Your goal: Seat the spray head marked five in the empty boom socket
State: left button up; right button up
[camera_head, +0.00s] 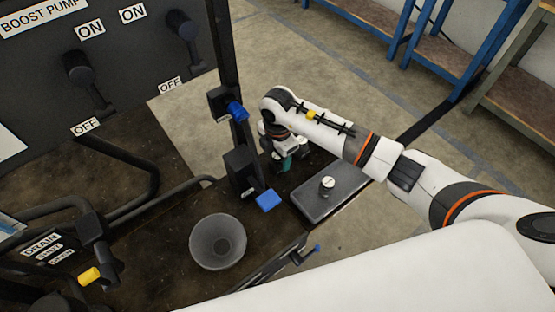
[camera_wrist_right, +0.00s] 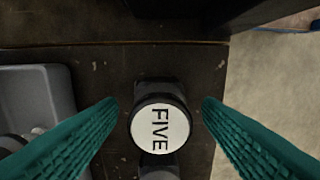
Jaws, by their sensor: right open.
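The spray head marked FIVE (camera_wrist_right: 160,130) has a round white top and a dark body. In the right wrist view it stands between the two teal fingers of my right gripper (camera_wrist_right: 160,106), with a gap on each side. My right gripper (camera_head: 284,165) is open and points down beside the grey tray (camera_head: 308,205) in the head view, where it hides the FIVE head. Another piece with a white top (camera_head: 328,183) sits on the tray. I cannot make out the empty boom socket. My left gripper is not in view.
A grey bucket (camera_head: 217,242) stands on the dark deck left of the tray. A black post with a blue knob (camera_head: 236,110) and a blue-ended black block (camera_head: 268,200) stand close to my right gripper. A panel with levers (camera_head: 80,70) is at upper left.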

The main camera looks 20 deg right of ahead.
dwell(0.5)
grip_shut()
jog(key=shift+r+p, duration=2.9)
jog(key=shift+r, duration=0.15)
jog(key=shift+f, duration=0.1)
